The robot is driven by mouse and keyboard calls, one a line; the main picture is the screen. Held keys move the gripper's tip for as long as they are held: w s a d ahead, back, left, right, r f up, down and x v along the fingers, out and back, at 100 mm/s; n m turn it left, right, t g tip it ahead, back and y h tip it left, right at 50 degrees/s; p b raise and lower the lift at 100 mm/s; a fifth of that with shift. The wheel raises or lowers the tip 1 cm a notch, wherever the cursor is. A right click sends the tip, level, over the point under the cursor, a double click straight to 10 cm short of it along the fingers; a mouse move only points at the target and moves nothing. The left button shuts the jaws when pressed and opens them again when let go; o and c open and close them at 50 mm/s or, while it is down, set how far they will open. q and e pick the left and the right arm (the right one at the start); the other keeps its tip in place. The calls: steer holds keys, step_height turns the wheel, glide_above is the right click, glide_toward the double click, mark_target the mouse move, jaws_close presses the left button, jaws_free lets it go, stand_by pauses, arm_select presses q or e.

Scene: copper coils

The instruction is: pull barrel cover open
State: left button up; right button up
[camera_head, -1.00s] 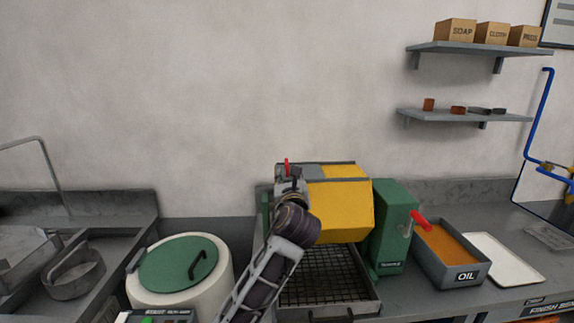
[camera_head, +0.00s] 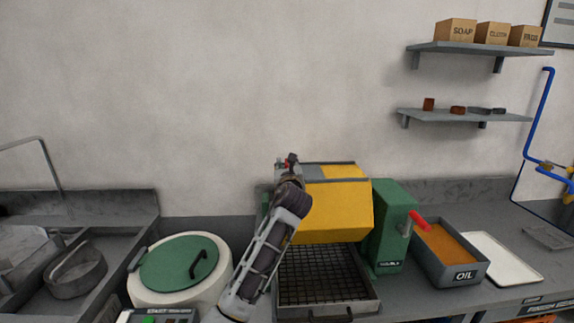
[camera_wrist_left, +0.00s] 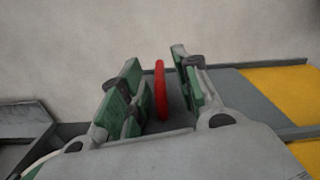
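The yellow faceted barrel (camera_head: 341,211) sits between green end supports in the head view, with a grey cover panel (camera_head: 315,171) on its top left. A red handle (camera_wrist_left: 160,91) stands up at the cover's left end. My left gripper (camera_head: 288,162) is at this handle and mostly hides it in the head view. In the left wrist view, my left gripper's green-padded fingers (camera_wrist_left: 157,88) are apart, with the handle between them. The cover lies closed on the barrel. My right gripper is not in view.
A wire-mesh tray (camera_head: 322,276) lies below the barrel. A green gearbox (camera_head: 393,228) with a red crank handle (camera_head: 420,221) stands right of it, beside an oil bin (camera_head: 428,262). A white drum with a green lid (camera_head: 178,262) stands left.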

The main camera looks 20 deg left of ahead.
arm_select(q)
steer(key=shift+w+a, duration=0.25)
steer(key=shift+w, duration=0.45)
steer(key=c, duration=0.7)
jaws_close()
steer(key=shift+f, duration=0.1)
